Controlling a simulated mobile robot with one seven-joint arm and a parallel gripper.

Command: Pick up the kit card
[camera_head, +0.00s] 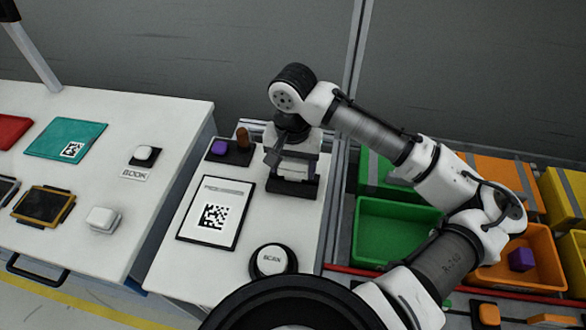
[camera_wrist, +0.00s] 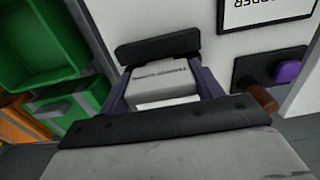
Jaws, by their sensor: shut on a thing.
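A small pale block or card with a line of dark print, most likely the kit card (camera_wrist: 160,82), sits between purple-grey side posts in the wrist view. It also shows in the head view as a pale piece (camera_head: 294,174) just above a black base (camera_head: 293,190). My gripper (camera_head: 288,155) points down over this stand at the back of the white table. It is shut on the pale piece. I cannot tell whether the piece is clear of the base.
Left of the stand are a black tray with a purple block (camera_head: 219,147) and brown peg (camera_head: 242,137), and a framed code sheet (camera_head: 215,213). A round SCAN button (camera_head: 273,260) is in front. Green (camera_head: 395,222) and orange bins (camera_head: 520,268) are right.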

